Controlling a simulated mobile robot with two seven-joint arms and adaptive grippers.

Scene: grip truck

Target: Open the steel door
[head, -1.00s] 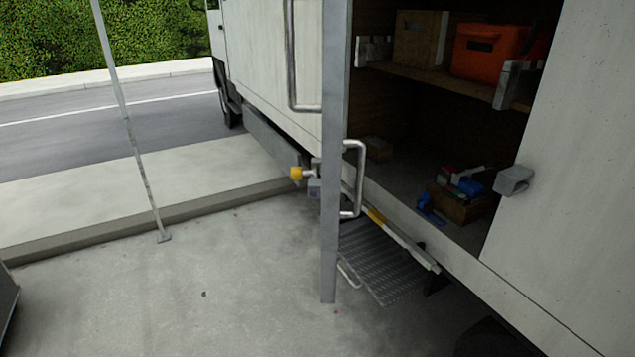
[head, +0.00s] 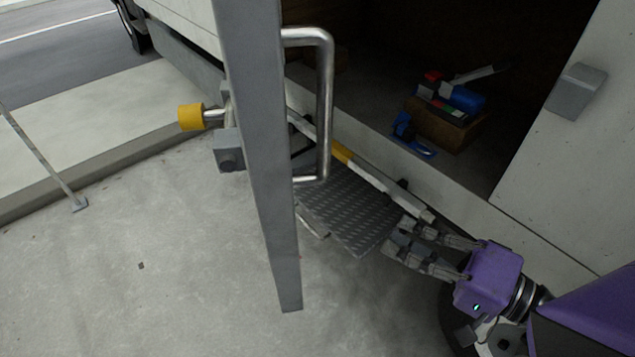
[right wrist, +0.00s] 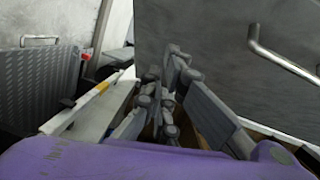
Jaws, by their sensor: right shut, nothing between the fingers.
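The steel door (head: 262,150) stands swung out from the truck's opening, seen nearly edge-on in the head view. A bent metal handle (head: 325,105) is on its right face. A latch with a yellow knob (head: 190,117) sticks out on its left side. My right gripper (head: 412,236) is shut and empty, low beside the step, to the right of the door and apart from the handle. In the right wrist view its fingers (right wrist: 167,92) are together; a grey panel, apparently the door (right wrist: 215,60), with a handle (right wrist: 285,62) fills the right. My left gripper is not in view.
A ribbed metal step (head: 350,215) and a bar with a yellow band (head: 380,180) lie below the opening. Inside the truck is a wooden box (head: 440,128) with tools. A catch block (head: 576,90) is on the right wall.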

